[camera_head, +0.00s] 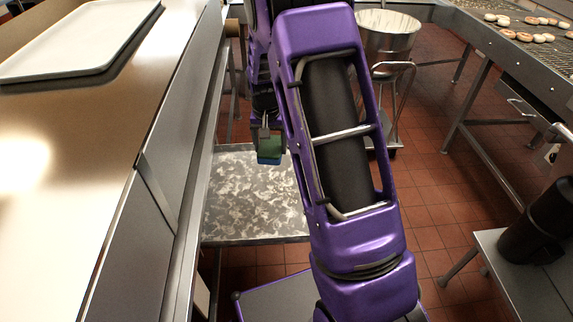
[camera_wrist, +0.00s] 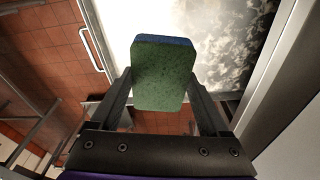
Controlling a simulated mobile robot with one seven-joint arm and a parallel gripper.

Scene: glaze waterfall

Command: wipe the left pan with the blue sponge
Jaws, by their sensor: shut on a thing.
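The sponge (camera_head: 269,148) has a green face and a blue side. My gripper (camera_head: 267,133) is shut on it and points down, with the sponge below the fingers. The wrist view shows the sponge (camera_wrist: 163,75) between the two fingers of my gripper (camera_wrist: 160,85). A pan (camera_head: 250,205), flat and metal with whitish blotches, lies low beside the counter. The sponge is over its far part; I cannot tell whether they touch. The pan (camera_wrist: 232,45) also shows behind the sponge in the wrist view, blotchy on the right and bright on the left. My arm hides whatever lies right of the pan.
A long steel counter (camera_head: 110,130) runs along the left, with a pale tray (camera_head: 75,42) on it. A steel pot (camera_head: 388,38) stands on a wheeled stand at the back. A conveyor (camera_head: 520,45) with doughnuts is at the right. Red tiled floor (camera_head: 430,200) is open between.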

